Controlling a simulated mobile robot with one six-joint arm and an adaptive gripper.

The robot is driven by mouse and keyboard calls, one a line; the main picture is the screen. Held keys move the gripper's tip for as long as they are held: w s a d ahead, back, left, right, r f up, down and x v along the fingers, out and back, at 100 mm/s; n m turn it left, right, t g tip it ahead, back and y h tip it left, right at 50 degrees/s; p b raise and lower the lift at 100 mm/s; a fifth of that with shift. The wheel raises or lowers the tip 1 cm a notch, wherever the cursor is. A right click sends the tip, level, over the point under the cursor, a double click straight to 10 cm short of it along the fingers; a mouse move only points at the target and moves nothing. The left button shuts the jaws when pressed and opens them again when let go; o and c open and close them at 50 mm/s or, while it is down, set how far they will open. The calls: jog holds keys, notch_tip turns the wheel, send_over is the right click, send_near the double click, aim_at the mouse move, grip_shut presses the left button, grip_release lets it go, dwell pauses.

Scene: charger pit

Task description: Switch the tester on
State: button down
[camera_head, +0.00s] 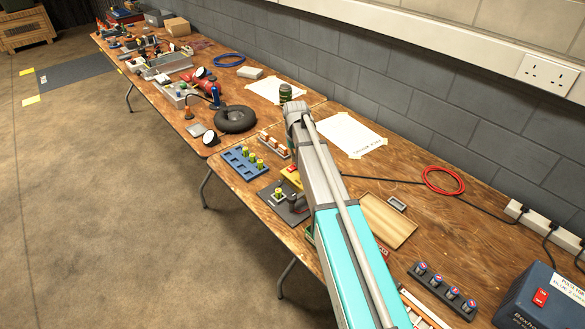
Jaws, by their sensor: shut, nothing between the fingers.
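My arm rises from the bottom edge across the middle of the view. My gripper is not visible; my arm hides the space behind it. A yellow box with a red part (290,174) stands beside the arm and is partly covered by it. Just in front of it is a dark plate (272,192) with a small yellow-green piece on it and a dark grey shape at its right, also partly behind the arm. I cannot tell for sure which of these is the tester, and no switch position is readable there.
A blue rack (234,161) with yellow-green pieces lies left of the plate. A wooden tray (376,222), a red cable coil (443,180), a dark rack (432,292) and a dark blue box with a red switch (540,298) are to the right. Taped paper (346,135) lies behind.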

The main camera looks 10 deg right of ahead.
aim_at(295, 166)
jog(key=shift+f+b, duration=1.15)
dwell(1.0)
jog(key=shift+r, duration=0.15)
jog(key=shift+r+p, duration=3.4)
jog(key=shift+p, duration=0.2)
jog(key=shift+s, duration=0.1)
jog(key=s+r+p, duration=0.2)
jog(key=s, duration=2.4)
jog(key=shift+s+a+r, duration=0.3)
jog(key=shift+s+a, duration=0.05)
